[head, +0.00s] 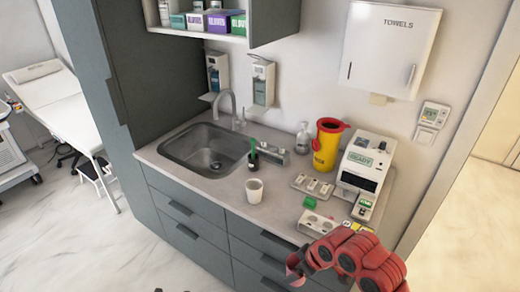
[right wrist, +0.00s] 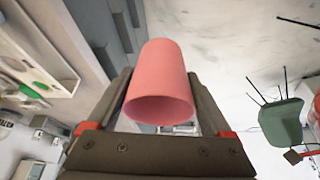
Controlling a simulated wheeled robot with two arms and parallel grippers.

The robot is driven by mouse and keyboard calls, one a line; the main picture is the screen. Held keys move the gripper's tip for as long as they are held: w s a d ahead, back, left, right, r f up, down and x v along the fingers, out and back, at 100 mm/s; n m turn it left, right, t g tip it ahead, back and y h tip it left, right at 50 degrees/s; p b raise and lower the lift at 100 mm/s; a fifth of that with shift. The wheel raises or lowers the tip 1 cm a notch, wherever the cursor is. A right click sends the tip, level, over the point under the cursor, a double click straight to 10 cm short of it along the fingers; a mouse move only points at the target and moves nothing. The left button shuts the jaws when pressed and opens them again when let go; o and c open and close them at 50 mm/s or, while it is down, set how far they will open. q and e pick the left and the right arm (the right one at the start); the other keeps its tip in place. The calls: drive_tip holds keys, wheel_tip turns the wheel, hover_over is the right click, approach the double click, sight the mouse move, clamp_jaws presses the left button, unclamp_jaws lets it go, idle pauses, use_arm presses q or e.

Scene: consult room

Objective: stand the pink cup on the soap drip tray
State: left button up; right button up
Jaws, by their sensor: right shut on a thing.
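The pink cup (right wrist: 160,82) is held between the two dark fingers of my right gripper (right wrist: 160,95) in the right wrist view, with its open mouth towards the camera. In the head view my right gripper (head: 297,266) is low at the picture's bottom, in front of the counter's near edge, with a bit of pink showing at it. Two wall soap dispensers hang behind the sink; a small pale ledge, perhaps the soap drip tray (head: 208,97), sits under the left one. I cannot tell for sure which piece is the tray.
Bare counter lies left of the white cup.

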drive_tip(key=w+d+f+m+t+h+b, duration=0.1)
drive_tip(key=w+d+f+m+h+b, duration=0.2)
drive_tip(key=d+m+b, duration=0.3)
drive_tip(key=shift+d+f+m+t+b, duration=0.2)
drive_tip(key=shift+f+m+t+b, duration=0.15)
drive_tip(key=shift+m+b, duration=1.4)
